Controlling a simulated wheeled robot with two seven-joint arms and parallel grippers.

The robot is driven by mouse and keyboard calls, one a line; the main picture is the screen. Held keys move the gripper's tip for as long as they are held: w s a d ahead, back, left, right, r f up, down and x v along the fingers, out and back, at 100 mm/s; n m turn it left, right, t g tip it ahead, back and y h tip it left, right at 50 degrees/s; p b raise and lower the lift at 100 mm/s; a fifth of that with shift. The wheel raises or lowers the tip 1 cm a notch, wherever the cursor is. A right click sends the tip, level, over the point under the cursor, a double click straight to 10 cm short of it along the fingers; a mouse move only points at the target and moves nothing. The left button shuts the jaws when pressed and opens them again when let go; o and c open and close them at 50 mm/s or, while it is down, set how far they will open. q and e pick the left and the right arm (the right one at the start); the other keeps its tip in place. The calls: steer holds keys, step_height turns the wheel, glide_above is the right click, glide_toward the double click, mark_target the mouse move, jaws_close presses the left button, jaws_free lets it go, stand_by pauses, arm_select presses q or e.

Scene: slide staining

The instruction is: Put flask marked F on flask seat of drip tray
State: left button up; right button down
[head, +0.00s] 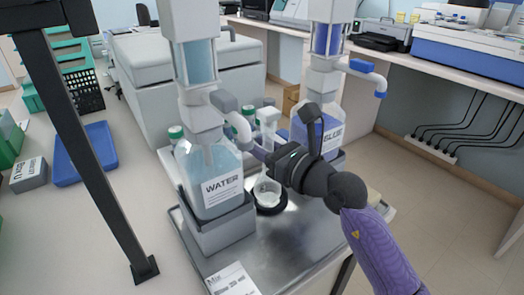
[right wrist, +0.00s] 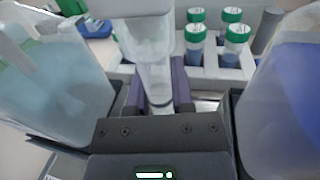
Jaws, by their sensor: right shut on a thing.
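My right gripper (head: 266,158) comes in from the right between the two dispensers. It also shows in the right wrist view (right wrist: 158,100), shut on a clear flask (right wrist: 157,75). The flask's pale upper part rises above the fingers; no letter F is readable. Below the gripper, a clear rounded glass body (head: 267,190) stands within a dark ring-shaped seat (head: 270,209) on the metal drip tray (head: 290,240). I cannot tell whether this body is the held flask's lower part or whether it rests on the seat. My left gripper is not in view.
The WATER dispenser (head: 208,180) stands close left of the gripper, and a blue-filled dispenser (head: 330,125) stands behind right. Several green-capped bottles (right wrist: 196,33) sit in a white rack behind. A dark post (head: 85,145) and blue tray (head: 88,155) are at left.

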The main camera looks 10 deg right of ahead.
steer(key=shift+f, duration=0.2)
steer(key=c, duration=0.8)
jaws_free()
steer(key=o, duration=0.3)
steer(key=shift+r, duration=0.15)
steer(key=shift+s+d+r, duration=0.15)
steer(key=shift+s+d, duration=0.1)
steer(key=p+v, duration=0.1)
steer(key=v, duration=1)
steer(key=shift+s, duration=0.15)
